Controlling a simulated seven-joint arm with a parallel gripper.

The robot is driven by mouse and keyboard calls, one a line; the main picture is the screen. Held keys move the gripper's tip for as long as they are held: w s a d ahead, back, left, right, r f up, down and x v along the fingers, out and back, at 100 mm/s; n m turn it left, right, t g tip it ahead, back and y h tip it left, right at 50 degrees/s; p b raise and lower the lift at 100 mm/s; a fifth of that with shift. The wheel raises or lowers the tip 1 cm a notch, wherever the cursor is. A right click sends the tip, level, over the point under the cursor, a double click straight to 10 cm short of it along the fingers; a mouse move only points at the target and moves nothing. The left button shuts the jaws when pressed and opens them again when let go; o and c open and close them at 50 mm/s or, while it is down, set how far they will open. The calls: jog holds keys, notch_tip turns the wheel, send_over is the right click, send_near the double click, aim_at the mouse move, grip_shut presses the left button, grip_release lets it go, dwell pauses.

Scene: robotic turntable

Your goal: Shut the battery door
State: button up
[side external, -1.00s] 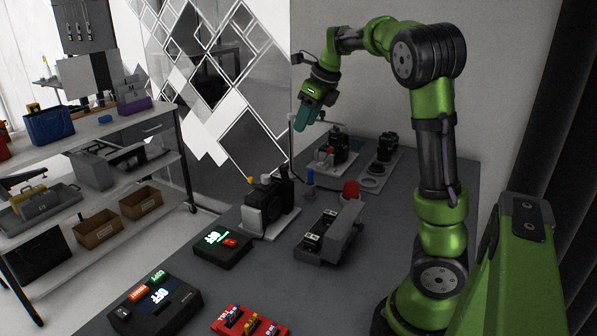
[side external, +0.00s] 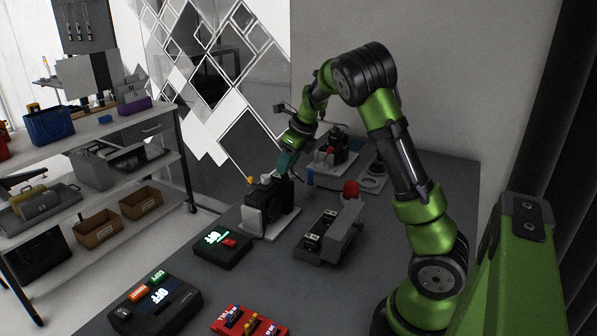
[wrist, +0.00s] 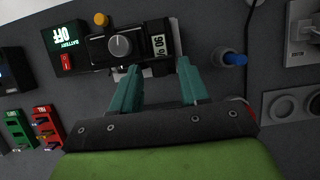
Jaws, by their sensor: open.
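I cannot pick out the battery door for certain in either view. A black device with a round knob (wrist: 121,46) and a "90 %" display (wrist: 158,46) stands on the table; it is also in the side external view (side external: 268,194). A black box reading "BATTERY OFF" (wrist: 63,38), with a red switch (wrist: 66,62), is beside it, also in the side external view (side external: 221,249). My gripper (wrist: 160,74) is open, with teal fingers. In the wrist view its tips overlap the device's near edge; contact is unclear. In the side external view my gripper (side external: 285,162) is just above and behind the device.
A grey unit with black slots (side external: 330,235) and a red dome (side external: 351,188) stand right of the device. A blue-topped post (wrist: 234,58) is close to my gripper's right. More dark and red boxes (side external: 250,322) lie at the near end. Table between them is clear.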

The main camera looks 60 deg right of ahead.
jog(key=c, duration=0.8)
jog(key=shift+w, duration=0.1)
jog(key=shift+w+g, duration=0.1)
jog(key=shift+g, duration=0.2)
jog(key=w+g, duration=0.2)
jog(key=g, duration=0.1)
jog(key=shift+f, duration=0.1)
jog(key=g, duration=0.1)
jog(key=w+g, duration=0.1)
jog(key=shift+w+f+g, duration=0.3)
jog(key=shift+g, duration=0.1)
jog(key=shift+w+f+g, duration=0.1)
jog(key=shift+w+g, duration=0.1)
jog(key=shift+g, duration=0.1)
jog(key=shift+a, duration=0.15)
